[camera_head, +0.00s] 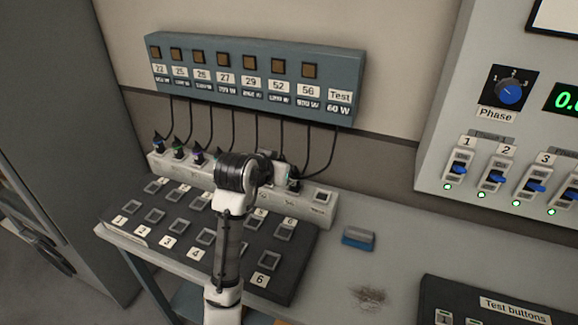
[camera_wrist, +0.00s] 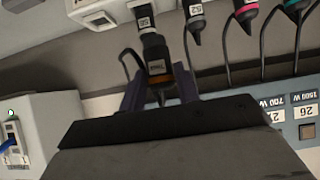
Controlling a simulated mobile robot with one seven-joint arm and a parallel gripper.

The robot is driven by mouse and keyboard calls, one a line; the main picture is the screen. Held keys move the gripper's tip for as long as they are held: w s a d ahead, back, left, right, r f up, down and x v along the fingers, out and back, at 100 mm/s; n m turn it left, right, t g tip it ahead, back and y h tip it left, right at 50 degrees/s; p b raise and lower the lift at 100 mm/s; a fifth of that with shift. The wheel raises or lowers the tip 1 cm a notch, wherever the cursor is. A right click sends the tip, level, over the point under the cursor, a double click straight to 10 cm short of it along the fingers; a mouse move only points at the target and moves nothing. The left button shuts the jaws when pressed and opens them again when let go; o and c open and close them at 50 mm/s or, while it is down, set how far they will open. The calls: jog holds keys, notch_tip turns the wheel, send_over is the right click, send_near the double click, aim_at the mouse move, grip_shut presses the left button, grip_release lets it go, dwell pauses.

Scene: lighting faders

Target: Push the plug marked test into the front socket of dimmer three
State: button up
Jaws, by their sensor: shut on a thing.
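My gripper (camera_wrist: 160,98) is shut on a dark plug (camera_wrist: 157,72) with an orange band and a small white label, which I take to be the test plug; the label is too small to read surely. The plug marked 56 (camera_wrist: 145,22) shows just beyond it in the wrist view; whether they touch I cannot tell. In the head view my arm hides the held plug. The dimmer board (camera_head: 108,228) is black with two rows of square sockets. The front socket of dimmer three (camera_head: 179,226) looks empty, above the front label 3 (camera_head: 168,241), left of my arm.
The pale plug strip (camera_head: 319,207) behind the board holds several plugs, with an empty place at its right end. Cables hang from the blue wall panel (camera_head: 250,97). A blue block (camera_head: 358,238) and a test-button box (camera_head: 470,300) are to the right.

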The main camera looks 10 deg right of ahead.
jog(key=a, duration=2.8)
jog(key=shift+w+a, duration=0.25)
jog(key=shift+a, duration=0.05)
jog(key=shift+f, duration=0.1)
jog(key=shift+f+b, duration=2.9)
jog(key=shift+f, duration=1.5)
jog(key=shift+f, duration=0.2)
jog(key=shift+f+b, duration=0.65)
jog(key=shift+f, duration=0.2)
jog(key=shift+f+b, duration=0.35)
jog(key=shift+f, duration=0.35)
